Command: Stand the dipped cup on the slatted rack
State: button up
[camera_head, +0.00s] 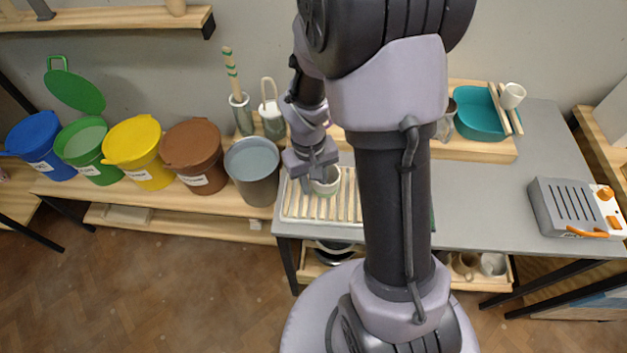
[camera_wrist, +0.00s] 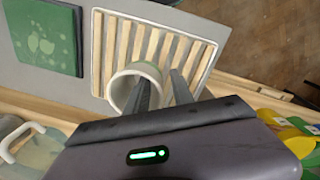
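The cup (camera_head: 327,181) is pale, with a greenish tone on its body. It is at the slatted rack (camera_head: 291,203), near its upper edge in the head view, and looks upright. In the wrist view the cup (camera_wrist: 119,88) shows its round mouth beside the rack's slats (camera_wrist: 187,50). My gripper (camera_wrist: 163,82) is at the cup's rim: one finger lies over the mouth, the other beside the outer wall. I cannot tell whether the fingers press on the wall or whether the cup's base touches the slats. In the head view my gripper (camera_head: 316,176) partly covers the cup.
A grey bucket (camera_head: 254,170) and brown, yellow, green and blue buckets stand left of the rack. A teal basin (camera_head: 480,115) and a white cup (camera_head: 512,96) are at the back right. A grey heater-like box (camera_head: 568,208) sits far right. The grey tabletop between is clear.

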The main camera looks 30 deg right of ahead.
jog(key=a+r+t+p, duration=0.1)
jog(key=a+r+p, duration=0.15)
jog(key=r, duration=0.65)
jog(key=a+r+p, duration=0.1)
jog(key=r+p, duration=0.2)
jog(key=r, duration=0.6)
jog(key=s+a+r+m+t+y, duration=0.2)
jog(key=s+a+r+t, duration=0.3)
jog(key=s+a+r, duration=0.3)
jog(key=s+r+m, duration=0.1)
jog(key=s+r, duration=0.2)
jog(key=s, duration=0.1)
jog(key=shift+y, duration=0.4)
notch_tip(320, 180, down, 3)
jog(key=b, duration=0.3)
jog(key=shift+r, duration=0.15)
